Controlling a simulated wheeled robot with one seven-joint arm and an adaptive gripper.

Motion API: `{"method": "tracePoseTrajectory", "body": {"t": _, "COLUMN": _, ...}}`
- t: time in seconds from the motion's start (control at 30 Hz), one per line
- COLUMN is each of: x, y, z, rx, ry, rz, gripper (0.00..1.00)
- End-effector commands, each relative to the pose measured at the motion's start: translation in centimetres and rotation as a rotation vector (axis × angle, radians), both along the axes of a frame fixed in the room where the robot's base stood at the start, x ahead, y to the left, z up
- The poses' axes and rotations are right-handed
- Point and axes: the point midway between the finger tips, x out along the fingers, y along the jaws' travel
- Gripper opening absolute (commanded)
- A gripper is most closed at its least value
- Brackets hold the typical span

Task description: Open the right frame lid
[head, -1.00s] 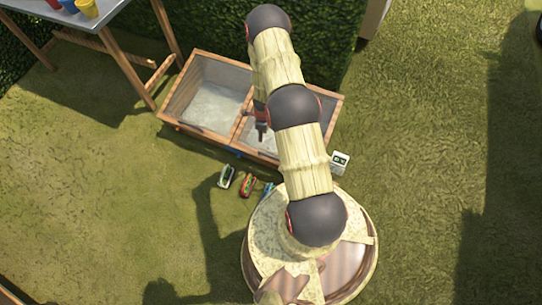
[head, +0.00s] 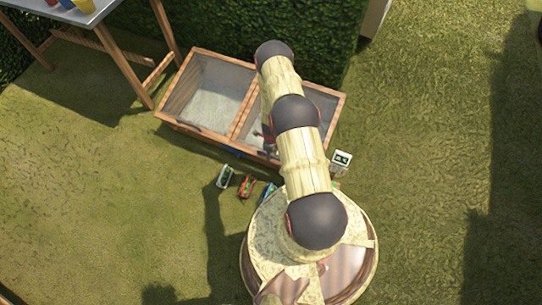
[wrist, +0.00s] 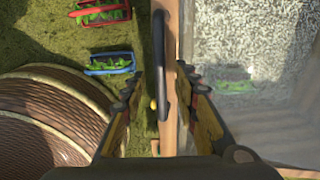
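The wooden cold frame (head: 166,121) has two glazed sections side by side, and both lids look shut. The right frame lid (head: 322,104) is partly hidden by my arm in the head view. In the wrist view its glass (wrist: 245,70) fills the right side, with the wooden front rail (wrist: 171,135) beside it. A dark bar handle (wrist: 159,62) runs along this rail. My gripper (wrist: 162,88) is open, one finger on each side of the handle's near end. I cannot tell whether the fingers touch it. In the head view my gripper is mostly hidden behind my arm.
Seedling trays lie on the grass before the frame: a white one (head: 225,176), a red one (head: 246,186) and a blue one (wrist: 110,64). A hedge (head: 225,35) stands behind; a table (head: 60,10) is at upper left.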

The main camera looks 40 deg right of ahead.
Motion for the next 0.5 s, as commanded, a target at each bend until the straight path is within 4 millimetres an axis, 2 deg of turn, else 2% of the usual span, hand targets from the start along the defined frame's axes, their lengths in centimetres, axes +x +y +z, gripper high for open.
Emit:
{"method": "tracePoseTrajectory", "body": {"t": 0.27, "x": 0.07, "y": -0.05, "z": -0.11, "rx": -0.001, "ry": -0.001, "rz": 0.0, "gripper": 0.3}}
{"method": "tracePoseTrajectory", "body": {"t": 0.5, "x": 0.07, "y": -0.04, "z": -0.1, "rx": -0.001, "ry": -0.001, "rz": 0.0, "gripper": 0.17}}
